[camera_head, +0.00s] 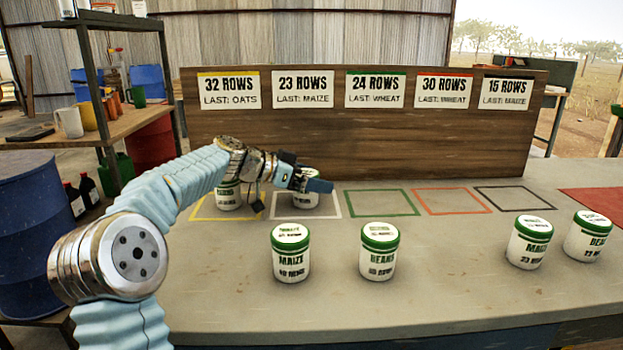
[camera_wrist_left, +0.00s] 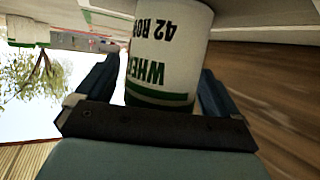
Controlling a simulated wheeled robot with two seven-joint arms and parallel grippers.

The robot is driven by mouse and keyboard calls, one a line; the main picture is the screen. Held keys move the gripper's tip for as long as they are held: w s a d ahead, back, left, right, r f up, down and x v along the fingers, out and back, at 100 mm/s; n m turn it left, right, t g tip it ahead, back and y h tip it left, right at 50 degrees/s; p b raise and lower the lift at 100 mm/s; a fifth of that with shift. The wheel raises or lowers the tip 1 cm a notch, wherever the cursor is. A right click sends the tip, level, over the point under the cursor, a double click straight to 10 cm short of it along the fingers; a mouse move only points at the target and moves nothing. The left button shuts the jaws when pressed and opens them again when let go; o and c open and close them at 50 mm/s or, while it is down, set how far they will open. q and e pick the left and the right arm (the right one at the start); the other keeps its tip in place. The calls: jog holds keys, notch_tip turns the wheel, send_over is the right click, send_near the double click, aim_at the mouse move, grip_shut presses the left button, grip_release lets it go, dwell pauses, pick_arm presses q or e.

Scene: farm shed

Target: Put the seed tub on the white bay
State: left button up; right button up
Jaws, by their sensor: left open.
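A white seed tub with a green lid (camera_head: 304,201) stands in the white bay (camera_head: 336,217), partly hidden by my left gripper (camera_head: 306,183). In the left wrist view this tub (camera_wrist_left: 168,50) is between the two open fingers of the gripper (camera_wrist_left: 155,90), its label upside down, reading WHEAT, 42 and part of ROWS. I cannot tell whether a finger touches it. Another tub (camera_head: 229,196) stands in the yellow bay (camera_head: 200,214). In front stand a tub marked MAIZE (camera_head: 291,262) and one marked BEANS (camera_head: 378,262). My right gripper is out of view.
The green (camera_head: 414,213), red (camera_head: 488,212) and black (camera_head: 551,208) bays are empty. A maize tub (camera_head: 528,250) and a beans tub (camera_head: 586,244) stand at the right. A wooden board (camera_head: 330,145) with several row signs rises behind the bays.

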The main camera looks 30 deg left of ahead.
pick_arm(q)
jog(key=shift+s+a+r, duration=0.1)
jog(key=shift+s+a, duration=0.05)
jog(key=shift+a, duration=0.05)
jog(key=b+v, duration=0.2)
jog(key=v, duration=0.9)
jog(key=shift+s, duration=0.25)
